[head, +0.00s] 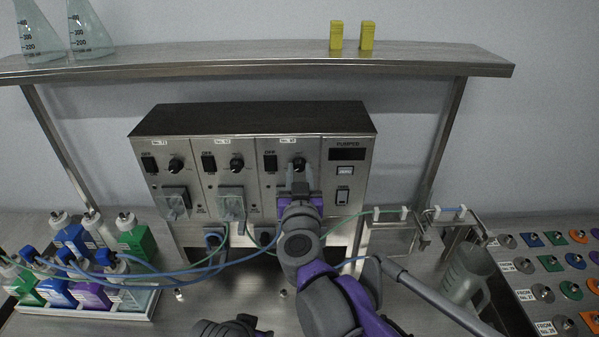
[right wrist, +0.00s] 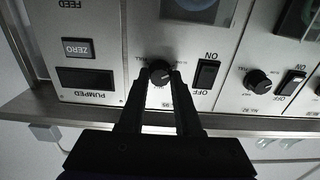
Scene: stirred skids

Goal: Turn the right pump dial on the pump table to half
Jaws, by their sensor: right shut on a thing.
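The pump unit (head: 249,188) is a metal box with a dark top and three pump sections on the pump table. The right pump dial (head: 299,163) is a small black knob on the third section; it shows upside down in the right wrist view (right wrist: 160,70). My right gripper (head: 298,178) has its fingers on either side of this dial, shut on it (right wrist: 161,80). A pale mark shows on the knob, but I cannot read its exact setting. The fingers partly cover the labels around it.
A black switch (right wrist: 206,74) sits beside the dial. The middle dial (head: 237,166) and left dial (head: 176,165) are free. Blue and green tubes cross below the pumps. Bottles (head: 137,238) crowd the left; a jug (head: 466,278) stands right. A shelf (head: 260,62) runs above.

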